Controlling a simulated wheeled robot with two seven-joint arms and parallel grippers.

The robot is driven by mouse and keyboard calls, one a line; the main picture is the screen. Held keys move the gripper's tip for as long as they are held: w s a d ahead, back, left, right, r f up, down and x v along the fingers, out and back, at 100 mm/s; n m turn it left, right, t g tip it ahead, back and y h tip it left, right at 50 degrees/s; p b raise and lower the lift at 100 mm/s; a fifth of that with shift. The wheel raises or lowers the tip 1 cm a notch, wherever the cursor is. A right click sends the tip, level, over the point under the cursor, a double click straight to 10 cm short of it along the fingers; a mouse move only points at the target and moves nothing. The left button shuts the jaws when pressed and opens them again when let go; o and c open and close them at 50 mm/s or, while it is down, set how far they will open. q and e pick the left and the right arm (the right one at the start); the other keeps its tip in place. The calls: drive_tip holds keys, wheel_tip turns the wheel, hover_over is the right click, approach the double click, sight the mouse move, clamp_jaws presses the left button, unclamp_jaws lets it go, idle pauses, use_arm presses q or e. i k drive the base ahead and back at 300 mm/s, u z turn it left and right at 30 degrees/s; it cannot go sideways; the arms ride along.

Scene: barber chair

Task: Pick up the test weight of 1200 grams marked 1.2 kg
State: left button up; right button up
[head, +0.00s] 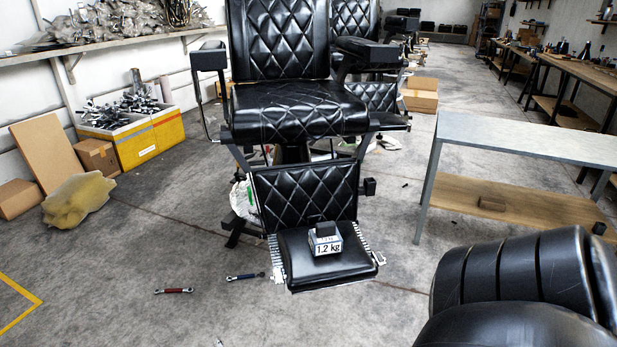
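The test weight (325,240) is a small grey block with a dark top and a white label reading 1.2 kg. It sits upright on the black padded footrest (302,267) of the barber chair (290,108), near the middle of the pad. The label faces me. Nothing touches the weight except the footrest. Neither of my grippers shows in the head view.
A metal-framed table (528,139) stands to the right. A yellow bin (150,140) and cardboard boxes stand at the left wall. The floor before the chair is mostly clear.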

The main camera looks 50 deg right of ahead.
sight(325, 239)
drive_tip(key=z, duration=0.6)
drive_tip(key=i, duration=0.9)
drive_tip(key=z, duration=0.8)
